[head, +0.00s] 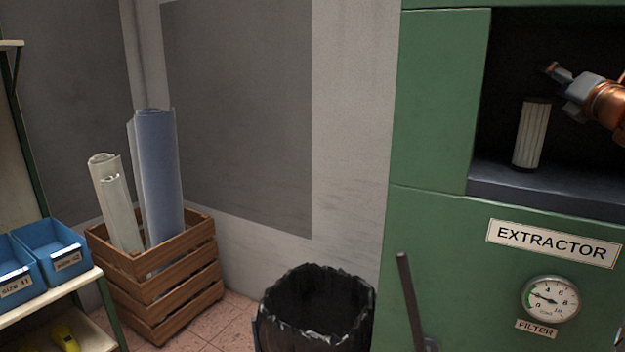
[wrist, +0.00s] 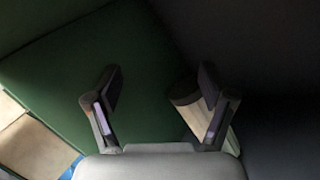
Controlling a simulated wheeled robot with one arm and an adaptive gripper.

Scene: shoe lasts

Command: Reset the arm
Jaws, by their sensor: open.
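My gripper (head: 557,79) is inside the dark opening of the green extractor cabinet (head: 439,100), at the upper right of the head view. A pale pleated filter cartridge (head: 531,135) with dark ends stands upright on the opening's ledge, just below and left of the gripper in that view. In the wrist view my gripper (wrist: 160,103) has its two fingers spread apart with nothing between them. The filter (wrist: 186,105) shows there behind the right finger, which partly hides it. I cannot tell whether they touch.
The opening's dark ledge (head: 560,190) and side wall are close around my arm. A bin with a black liner (head: 318,310) stands left of the cabinet. A wooden crate (head: 172,290) holds rolled sheets. Blue bins (head: 55,255) sit on a shelf at far left.

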